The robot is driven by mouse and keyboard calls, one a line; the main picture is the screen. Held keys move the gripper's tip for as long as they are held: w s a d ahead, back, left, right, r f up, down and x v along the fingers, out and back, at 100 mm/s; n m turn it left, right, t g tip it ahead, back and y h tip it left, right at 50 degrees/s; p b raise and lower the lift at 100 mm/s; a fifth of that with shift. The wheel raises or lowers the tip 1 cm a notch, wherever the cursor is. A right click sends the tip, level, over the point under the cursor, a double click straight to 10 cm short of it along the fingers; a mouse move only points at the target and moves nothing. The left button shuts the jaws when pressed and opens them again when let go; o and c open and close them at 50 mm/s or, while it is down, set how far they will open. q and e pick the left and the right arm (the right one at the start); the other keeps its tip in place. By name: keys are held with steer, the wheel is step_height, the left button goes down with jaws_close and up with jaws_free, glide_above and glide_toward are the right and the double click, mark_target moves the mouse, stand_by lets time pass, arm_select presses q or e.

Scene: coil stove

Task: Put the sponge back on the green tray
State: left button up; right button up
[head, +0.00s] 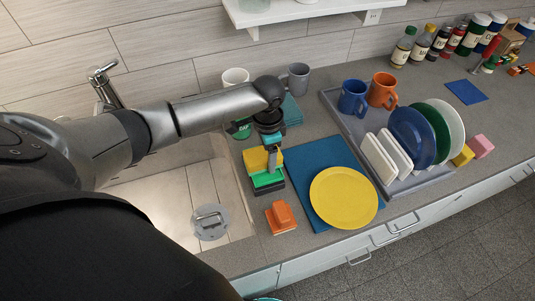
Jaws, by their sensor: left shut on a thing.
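The sponge (256,160) is a yellow block just above the green tray (267,179), on the counter to the right of the sink. My left gripper (272,158) reaches down over it from above and is shut on the sponge. The gripper and wrist cover part of the sponge's right side. The green tray is a small green piece with dark sides below the sponge. I cannot tell whether the sponge touches it. My right gripper is not in view.
An orange block on an orange base (281,216) stands in front of the green tray. A blue mat (307,160) with a yellow plate (343,197) lies to the right. The sink (165,205) is on the left. Mugs (299,78) stand behind my arm.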

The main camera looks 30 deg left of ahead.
mark_target(267, 152)
arm_select(q)
steer(key=shift+f, duration=0.15)
steer(key=o, duration=1.3)
step_height(267, 152, up, 12)
steer(key=shift+r+p, duration=0.25)
steer(key=shift+p, duration=0.3)
